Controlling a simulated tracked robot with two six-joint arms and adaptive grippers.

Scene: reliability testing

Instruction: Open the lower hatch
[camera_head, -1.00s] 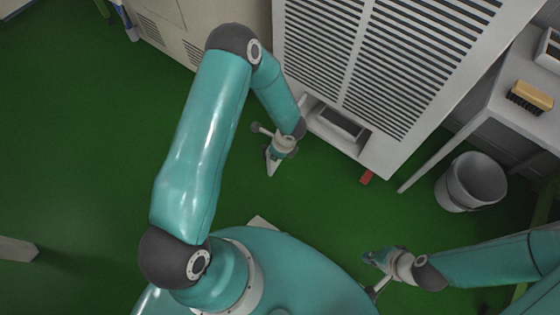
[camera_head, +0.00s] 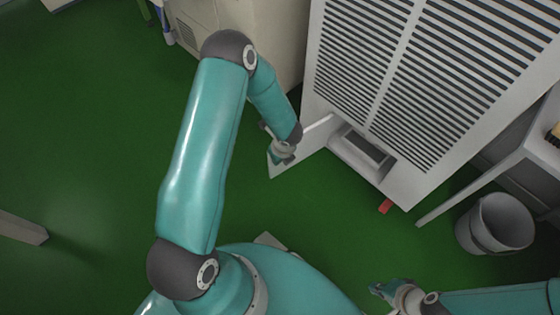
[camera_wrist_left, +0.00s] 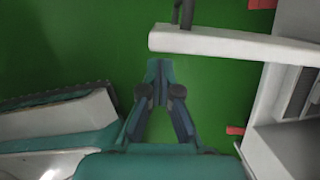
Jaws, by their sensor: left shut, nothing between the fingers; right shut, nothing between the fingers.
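The lower hatch (camera_head: 312,140) is a pale panel low on the white louvred cabinet (camera_head: 415,90). It stands swung out from the cabinet's front, with part hidden behind my left forearm. In the left wrist view the hatch (camera_wrist_left: 235,45) shows nearly edge-on as a white bar with a dark handle (camera_wrist_left: 182,12), beyond my fingertips. My left gripper (camera_wrist_left: 160,72) is shut and empty, beside the hatch; I cannot tell if it touches. My right gripper (camera_head: 382,292) is shut and empty at the bottom edge of the head view, away from the cabinet.
A grey tray-like box (camera_head: 362,152) sits low in the cabinet front, right of the hatch. A red block (camera_head: 385,206) lies by the cabinet's foot. A grey bin (camera_head: 495,222) stands under a white table (camera_head: 495,170) at right.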

